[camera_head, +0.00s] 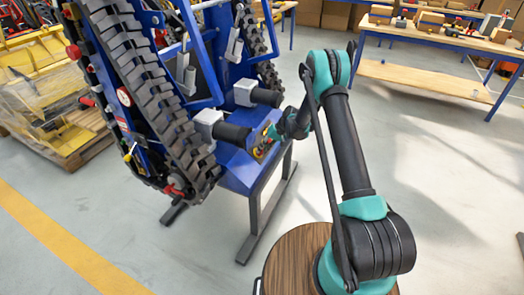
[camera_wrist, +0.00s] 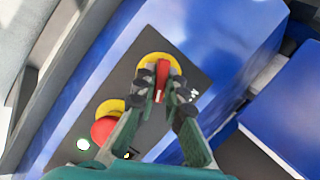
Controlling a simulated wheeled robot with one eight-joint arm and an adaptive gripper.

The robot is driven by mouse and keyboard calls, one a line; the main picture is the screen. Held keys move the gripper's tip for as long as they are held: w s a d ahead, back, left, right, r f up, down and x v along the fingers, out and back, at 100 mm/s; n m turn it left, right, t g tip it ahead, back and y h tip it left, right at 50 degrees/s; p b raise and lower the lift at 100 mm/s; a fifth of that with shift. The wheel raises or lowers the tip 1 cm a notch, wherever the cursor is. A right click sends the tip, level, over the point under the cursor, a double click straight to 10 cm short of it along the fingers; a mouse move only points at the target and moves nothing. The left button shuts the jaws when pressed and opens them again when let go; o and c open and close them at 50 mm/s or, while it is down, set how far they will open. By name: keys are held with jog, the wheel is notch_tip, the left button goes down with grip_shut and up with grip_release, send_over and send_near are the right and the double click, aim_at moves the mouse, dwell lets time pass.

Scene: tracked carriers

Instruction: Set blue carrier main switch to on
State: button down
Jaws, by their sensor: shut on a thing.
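The blue tracked carrier (camera_head: 235,172) stands at the left in the head view, tilted up on a stand. Its dark control panel faces my arm. In the wrist view the main switch (camera_wrist: 162,76) is a red handle on a round yellow plate, on the dark panel (camera_wrist: 133,72). My gripper (camera_wrist: 165,90) has one finger on each side of the red handle and is shut on it. In the head view my gripper (camera_head: 271,133) is at the panel, small and partly hidden by the arm.
A red mushroom button (camera_wrist: 103,130) on a yellow plate sits beside the switch. Rubber tracks (camera_head: 150,85) and dark cylinders (camera_head: 232,134) flank the panel. A workbench (camera_head: 425,80) stands at the back right, and a loaded pallet (camera_head: 60,150) at the left. The floor at right is clear.

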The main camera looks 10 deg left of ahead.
jog(key=m+y, duration=0.1)
jog(key=m, duration=0.4)
jog(key=shift+d, duration=0.1)
jog(key=shift+f+m+y, duration=0.1)
jog(key=shift+m+y, duration=0.2)
dwell(0.4)
jog(key=c, duration=1.6)
grip_release()
jog(key=s+v, duration=0.1)
jog(key=v, duration=1.1)
jog(key=shift+w, duration=0.45)
